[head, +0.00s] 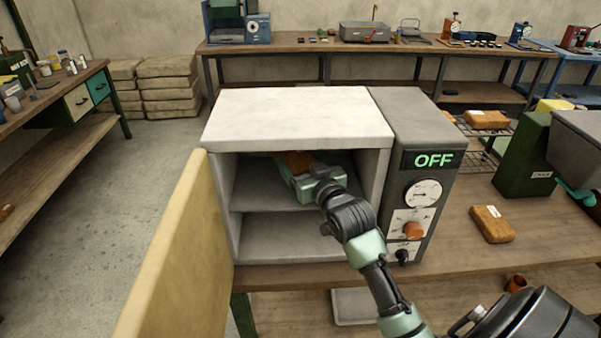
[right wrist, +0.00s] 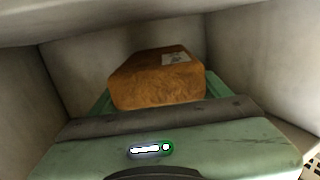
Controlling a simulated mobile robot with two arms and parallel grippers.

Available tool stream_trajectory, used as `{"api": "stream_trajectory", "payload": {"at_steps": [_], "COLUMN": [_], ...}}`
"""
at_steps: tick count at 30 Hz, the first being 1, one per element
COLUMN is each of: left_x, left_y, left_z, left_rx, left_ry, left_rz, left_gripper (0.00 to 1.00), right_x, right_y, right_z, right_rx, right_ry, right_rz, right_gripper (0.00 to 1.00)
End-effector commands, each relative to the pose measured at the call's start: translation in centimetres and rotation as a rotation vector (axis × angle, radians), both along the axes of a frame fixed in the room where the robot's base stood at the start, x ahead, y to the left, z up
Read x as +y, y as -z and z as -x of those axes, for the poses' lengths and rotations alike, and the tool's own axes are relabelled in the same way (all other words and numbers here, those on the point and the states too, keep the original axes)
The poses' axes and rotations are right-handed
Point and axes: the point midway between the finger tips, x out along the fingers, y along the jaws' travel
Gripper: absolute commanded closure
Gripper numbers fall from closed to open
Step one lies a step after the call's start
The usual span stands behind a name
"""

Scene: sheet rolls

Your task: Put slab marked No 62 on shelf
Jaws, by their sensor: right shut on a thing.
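An amber-brown slab with a pale label (right wrist: 155,85) is held in my right gripper, inside the upper compartment of a white-topped cabinet (head: 297,118). In the head view only a bit of the slab (head: 292,158) shows past the gripper; the label's writing is too small to read. My right gripper (head: 288,168) is shut on the slab, above the cabinet's inner shelf (head: 255,192). I cannot tell whether the slab touches the shelf. The lower compartment (head: 275,238) looks empty. My left gripper is out of view.
The cabinet's cream door (head: 180,260) stands open at the left. A grey control panel (head: 425,165) reading OFF is at its right. Another labelled slab (head: 492,223) lies on the bench, and one more (head: 487,119) rests on a wire rack (head: 480,155). A green machine (head: 522,155) stands at the right.

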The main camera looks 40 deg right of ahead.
Motion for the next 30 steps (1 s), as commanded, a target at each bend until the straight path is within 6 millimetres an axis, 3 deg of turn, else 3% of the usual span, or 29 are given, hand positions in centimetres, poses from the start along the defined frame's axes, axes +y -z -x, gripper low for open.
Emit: {"api": "stream_trajectory", "payload": {"at_steps": [5,10,24,25,27,30], "left_x": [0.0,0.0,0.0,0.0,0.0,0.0], "left_y": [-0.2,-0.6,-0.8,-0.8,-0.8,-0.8], "left_z": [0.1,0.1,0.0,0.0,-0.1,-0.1], "left_rx": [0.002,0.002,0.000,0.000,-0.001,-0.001], "left_ry": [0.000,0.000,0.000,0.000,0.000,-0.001], "left_rz": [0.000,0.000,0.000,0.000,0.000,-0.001], "left_gripper": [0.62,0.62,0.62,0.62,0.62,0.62], "right_x": [0.0,0.0,-0.2,-0.2,-0.2,-0.2], "right_y": [1.2,3.7,4.6,4.7,4.7,4.7], "right_z": [0.0,0.0,-0.3,-0.3,-0.3,-0.3], "right_rx": [-0.005,-0.004,-0.008,-0.003,-0.003,-0.003], "right_ry": [0.000,0.000,0.000,0.000,0.000,0.000], "right_rz": [0.002,0.001,0.002,0.001,0.001,0.001], "right_gripper": [0.86,0.86,0.86,0.17,0.00,0.00]}}
